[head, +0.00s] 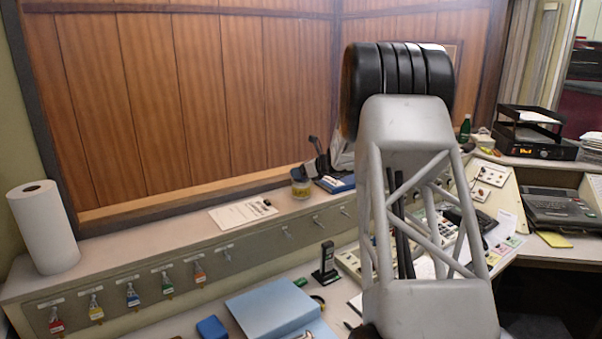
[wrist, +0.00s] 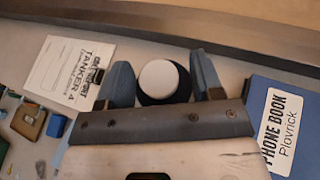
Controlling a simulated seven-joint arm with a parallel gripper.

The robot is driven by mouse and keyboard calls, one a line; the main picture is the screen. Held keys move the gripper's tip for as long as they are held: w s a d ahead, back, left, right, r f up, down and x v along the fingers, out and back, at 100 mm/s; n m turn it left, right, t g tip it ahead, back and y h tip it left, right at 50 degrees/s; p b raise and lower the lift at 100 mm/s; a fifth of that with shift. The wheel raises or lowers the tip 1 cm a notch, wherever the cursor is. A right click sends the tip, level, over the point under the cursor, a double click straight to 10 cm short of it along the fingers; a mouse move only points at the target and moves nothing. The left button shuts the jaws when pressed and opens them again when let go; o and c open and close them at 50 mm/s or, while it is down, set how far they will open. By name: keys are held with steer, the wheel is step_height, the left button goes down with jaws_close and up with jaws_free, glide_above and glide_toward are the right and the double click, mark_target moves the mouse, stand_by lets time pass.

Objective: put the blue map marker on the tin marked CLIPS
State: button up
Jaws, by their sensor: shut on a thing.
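My gripper (wrist: 164,82) is shut on a round, dark navy piece with a white disc on top, which I take to be the blue map marker (wrist: 163,80). It sits between the two blue-grey fingers in the wrist view. In the head view a small yellowish tin (head: 301,190) stands on the ledge below my gripper, with a bluish patch at its top. I cannot read its label, and the wrist view does not show it. I cannot tell whether the marker touches the tin.
A blue phone book (wrist: 288,130) lies right of the marker, and a TANKER 4 sheet (wrist: 65,75) lies left. The ledge also bears a paper roll (head: 43,228). Tagged keys hang along its front. A blue binder (head: 270,305) and a radio handset (head: 325,265) are on the desk below.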

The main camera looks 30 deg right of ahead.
steer(key=shift+f, duration=0.35)
steer(key=shift+f, duration=0.1)
steer(key=o, duration=0.9)
steer(key=shift+o, duration=0.2)
steer(key=shift+s+d+r, duration=0.2)
steer(key=shift+s+r, duration=0.15)
steer(key=shift+s, duration=0.1)
steer(key=v, duration=1.1)
steer(key=shift+a, duration=0.1)
